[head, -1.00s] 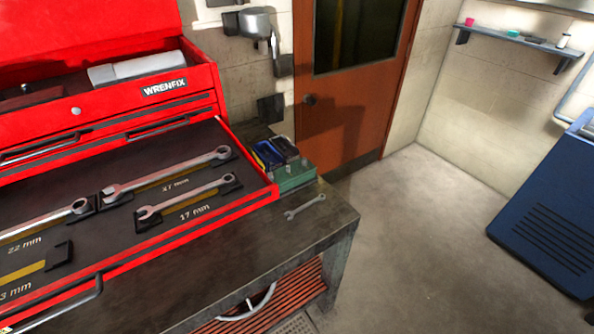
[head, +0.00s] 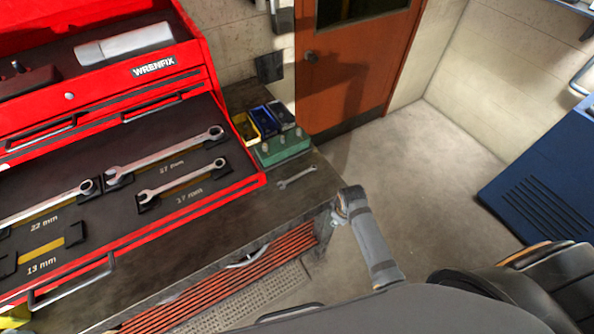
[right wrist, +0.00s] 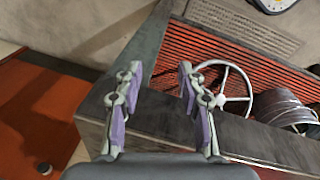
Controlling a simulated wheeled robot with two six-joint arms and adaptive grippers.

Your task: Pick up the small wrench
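The small wrench (head: 297,178) is a silver wrench lying flat on the bare top of the workbench near its right end, just in front of a green box. It is not visible in the right wrist view. My right gripper (right wrist: 160,70) is open, with its two purple-padded fingers spread and nothing between them. In the right wrist view it is over the edge of the workbench (right wrist: 245,140). In the head view my right arm comes in from the lower right; its fingers cannot be made out there. My left gripper is not in view.
The red drawer (head: 225,197) stands open with larger wrenches in it; the 13 mm place is empty. A green box (head: 282,149) and small yellow and blue bins (head: 262,121) stand behind the wrench. A blue cabinet (head: 545,170) is at right. The floor between is clear.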

